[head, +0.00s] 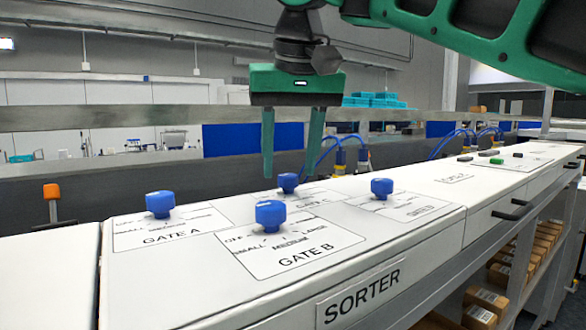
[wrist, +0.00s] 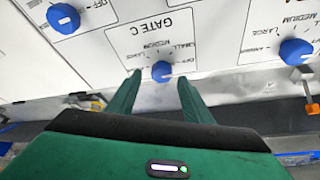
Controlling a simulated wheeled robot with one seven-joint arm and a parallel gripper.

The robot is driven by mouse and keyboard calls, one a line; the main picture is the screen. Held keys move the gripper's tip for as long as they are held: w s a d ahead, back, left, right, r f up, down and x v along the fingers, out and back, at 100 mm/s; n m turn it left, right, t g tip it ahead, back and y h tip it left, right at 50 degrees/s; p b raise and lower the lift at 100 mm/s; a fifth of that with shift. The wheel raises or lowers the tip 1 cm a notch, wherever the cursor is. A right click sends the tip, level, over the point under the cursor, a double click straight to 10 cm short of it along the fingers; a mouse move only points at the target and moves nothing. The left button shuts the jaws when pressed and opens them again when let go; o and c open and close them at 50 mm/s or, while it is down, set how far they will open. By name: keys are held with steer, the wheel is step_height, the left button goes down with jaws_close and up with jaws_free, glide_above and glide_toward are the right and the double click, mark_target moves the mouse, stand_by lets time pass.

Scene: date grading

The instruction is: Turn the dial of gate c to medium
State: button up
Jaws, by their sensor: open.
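The gate C dial (head: 288,183) is a blue knob on a white label card at the back of the sorter top. In the wrist view its card reads upside down, with GATE C and SMALL and MEDIUM legible, and the knob (wrist: 162,71) has a small white mark whose setting I cannot tell. My gripper (head: 288,178) is open, pointing down over this dial. In the wrist view the green fingers of my gripper (wrist: 160,82) stand apart, one on each side of the knob, with gaps visible. Contact is not visible.
Other blue dials stand close by: gate A (head: 160,204) at left, gate B (head: 270,215) in front, and another (head: 382,187) at right. The white sorter top (head: 180,290) is clear between the cards. Blue hoses (head: 330,150) rise behind. An orange-topped post (head: 51,192) stands at left.

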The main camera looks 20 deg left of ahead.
steer(key=shift+w+a+f, duration=0.1)
steer(key=shift+f, duration=0.4)
steer(key=c, duration=1.1)
steer(key=shift+o, duration=0.2)
